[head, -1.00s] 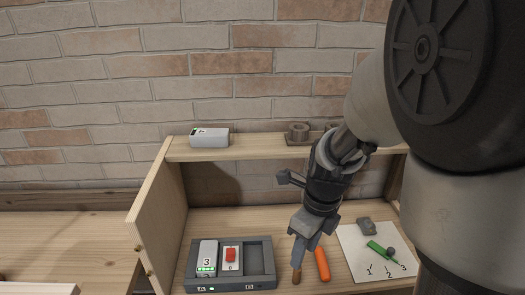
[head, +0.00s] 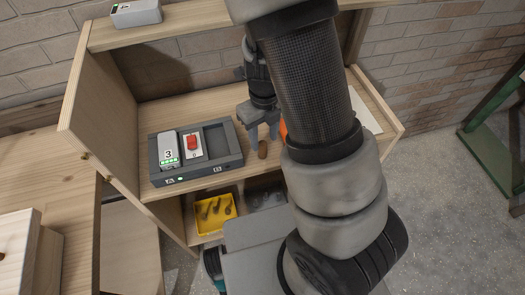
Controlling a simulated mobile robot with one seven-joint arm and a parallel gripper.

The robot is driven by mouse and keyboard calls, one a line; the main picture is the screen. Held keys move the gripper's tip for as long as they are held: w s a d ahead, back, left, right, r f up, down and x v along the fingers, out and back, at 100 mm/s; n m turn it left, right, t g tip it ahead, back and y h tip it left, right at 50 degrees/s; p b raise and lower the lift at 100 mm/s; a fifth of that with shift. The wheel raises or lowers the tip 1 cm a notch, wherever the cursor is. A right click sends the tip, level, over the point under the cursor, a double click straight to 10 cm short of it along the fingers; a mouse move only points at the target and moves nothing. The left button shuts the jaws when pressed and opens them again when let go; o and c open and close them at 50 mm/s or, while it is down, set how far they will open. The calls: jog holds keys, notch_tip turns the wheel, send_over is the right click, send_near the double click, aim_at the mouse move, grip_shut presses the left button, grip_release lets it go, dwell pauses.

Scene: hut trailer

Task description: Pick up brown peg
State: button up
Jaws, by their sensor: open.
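The brown peg (head: 263,149) is a small, dark brown piece on the wooden shelf, right of the grey tray. My gripper (head: 262,133) is open, with its fingers pointing down just above and behind the peg in the picture. I cannot tell whether the fingers are around the peg or touching it. My arm covers the shelf area to the right of the peg.
The grey tray (head: 177,172) stands close on the left, holding a module marked 3 (head: 168,149) and a red-switch module (head: 193,145). An orange object (head: 283,130) is partly hidden beside my gripper. A yellow bin (head: 212,211) sits below.

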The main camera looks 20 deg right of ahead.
aim_at(263, 143)
jog(key=f, duration=0.3)
jog(key=f+b, duration=0.1)
jog(key=f, duration=0.1)
jog(key=shift+w+f, duration=0.25)
jog(key=shift+f, duration=0.05)
jog(key=shift+a, duration=0.1)
grip_shut()
